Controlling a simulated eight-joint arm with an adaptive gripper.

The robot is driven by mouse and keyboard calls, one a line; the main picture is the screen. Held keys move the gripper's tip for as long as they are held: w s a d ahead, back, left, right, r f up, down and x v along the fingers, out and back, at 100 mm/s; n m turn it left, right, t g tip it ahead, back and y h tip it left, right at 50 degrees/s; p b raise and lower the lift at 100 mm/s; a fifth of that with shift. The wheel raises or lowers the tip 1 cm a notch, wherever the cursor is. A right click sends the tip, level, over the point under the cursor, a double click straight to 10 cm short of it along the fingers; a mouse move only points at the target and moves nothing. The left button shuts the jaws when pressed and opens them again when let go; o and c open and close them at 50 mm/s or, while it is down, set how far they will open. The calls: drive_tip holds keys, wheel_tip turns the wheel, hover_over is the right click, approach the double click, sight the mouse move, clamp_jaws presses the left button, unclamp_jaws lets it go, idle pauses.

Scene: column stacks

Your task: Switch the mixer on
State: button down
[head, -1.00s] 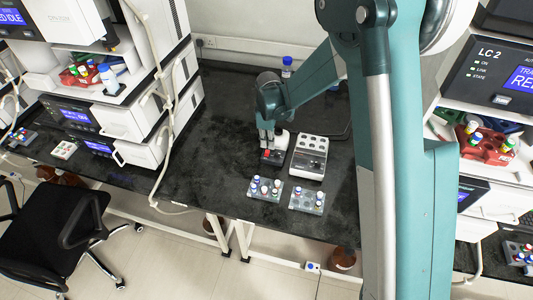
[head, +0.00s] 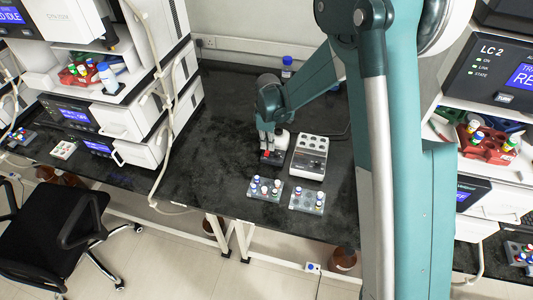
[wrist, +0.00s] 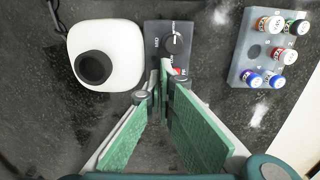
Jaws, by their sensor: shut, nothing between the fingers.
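The mixer has a white rounded body with a black cup on top (wrist: 100,62) in the wrist view. Its dark control panel (wrist: 160,38) carries a grey knob and a red switch (wrist: 178,71). In the head view the mixer's dark front (head: 272,158) stands on the black bench, partly hidden by my gripper (head: 267,147). My gripper (wrist: 166,82) is shut and empty. Its fingertips are over the panel's near end, right beside the red switch. I cannot tell whether they touch it. The switch is partly hidden by the fingers.
A white block with several wells (head: 309,157) stands just right of the mixer. Two vial racks, one left (head: 265,189) and one right (head: 307,200), sit in front. A blue-capped bottle (head: 287,67) stands behind. The bench left of the mixer is clear.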

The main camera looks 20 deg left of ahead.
drive_tip(key=shift+f+b, duration=0.35)
drive_tip(key=shift+f, duration=0.2)
idle(0.4)
drive_tip(key=shift+r, duration=0.1)
drive_tip(key=shift+r+p, duration=0.9)
drive_tip(key=shift+r, duration=1.55)
